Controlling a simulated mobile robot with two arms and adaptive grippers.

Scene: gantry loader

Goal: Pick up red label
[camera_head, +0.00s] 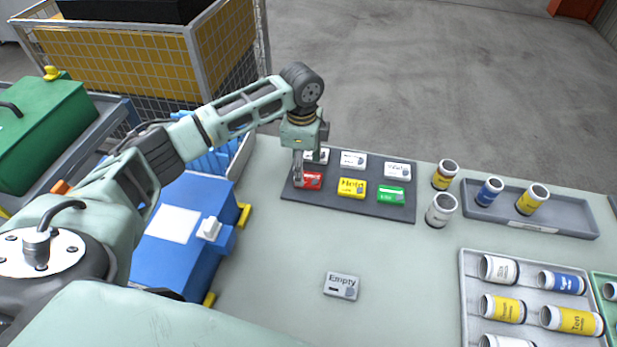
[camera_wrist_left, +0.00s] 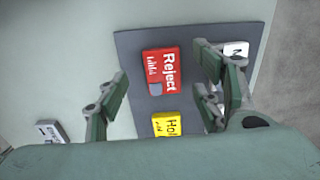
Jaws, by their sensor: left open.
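The red label (camera_head: 311,181) lies on the dark grey mat (camera_head: 347,201) at its front left corner. In the left wrist view the red label (camera_wrist_left: 161,72) reads "Reject" and lies between the spread fingers, with nothing gripped. My left gripper (camera_head: 299,176) points down just above and beside the red label, and its fingers partly cover the label's left side. It also shows open in the left wrist view (camera_wrist_left: 163,92). My right gripper is not in view.
Yellow (camera_head: 352,188) and green (camera_head: 390,194) labels lie right of the red one, with white labels behind. Bottles (camera_head: 441,210) and trays (camera_head: 530,228) stand at right. A blue box (camera_head: 180,240) stands at left.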

